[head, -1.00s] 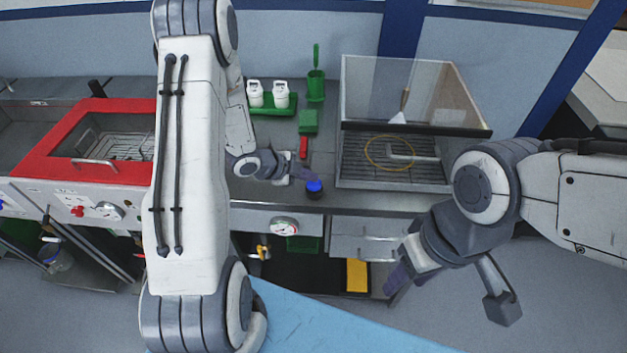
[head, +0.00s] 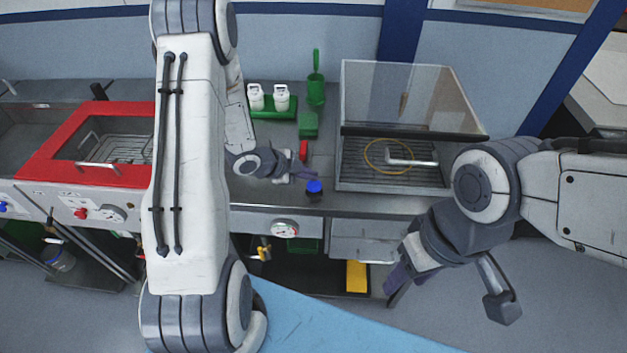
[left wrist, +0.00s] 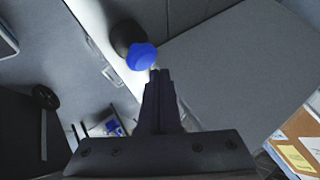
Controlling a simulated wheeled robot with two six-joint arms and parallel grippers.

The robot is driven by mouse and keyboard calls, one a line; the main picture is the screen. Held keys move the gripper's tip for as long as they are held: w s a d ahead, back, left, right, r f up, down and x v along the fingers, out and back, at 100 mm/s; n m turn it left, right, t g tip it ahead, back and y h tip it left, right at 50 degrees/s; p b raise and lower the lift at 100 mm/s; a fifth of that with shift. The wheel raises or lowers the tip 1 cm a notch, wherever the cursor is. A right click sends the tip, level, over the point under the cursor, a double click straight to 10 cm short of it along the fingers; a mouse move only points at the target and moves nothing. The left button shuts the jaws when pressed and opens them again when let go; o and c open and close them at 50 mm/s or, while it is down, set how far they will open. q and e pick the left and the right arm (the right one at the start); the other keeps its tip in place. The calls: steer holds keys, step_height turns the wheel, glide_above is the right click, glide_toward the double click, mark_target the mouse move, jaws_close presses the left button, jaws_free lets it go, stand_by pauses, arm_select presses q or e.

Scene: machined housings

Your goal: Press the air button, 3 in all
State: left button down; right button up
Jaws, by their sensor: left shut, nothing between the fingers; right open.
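The air button (head: 314,187) appears to be the blue cap on a dark round base near the front edge of the grey bench. It also shows in the left wrist view (left wrist: 141,56). My left gripper (head: 312,175) is shut and empty, with its fingertips close behind and above the cap. In the left wrist view the closed fingertips (left wrist: 160,74) lie just below and right of the cap; whether they touch it I cannot tell. My right gripper (head: 394,290) hangs empty in front of the bench, its fingers partly hidden by its own wrist.
A glass-fronted case (head: 395,178) stands right of the button. Behind are a red object (head: 303,150), a green block (head: 308,125), a green tray (head: 272,114) with white bottles and a green holder (head: 316,92). A red-framed unit (head: 50,150) is left.

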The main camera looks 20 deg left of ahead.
mark_target(310, 185)
stand_by(0.3)
arm_select(q)
step_height(310, 185, up, 5)
steer(key=p, duration=0.4)
stand_by(2.5)
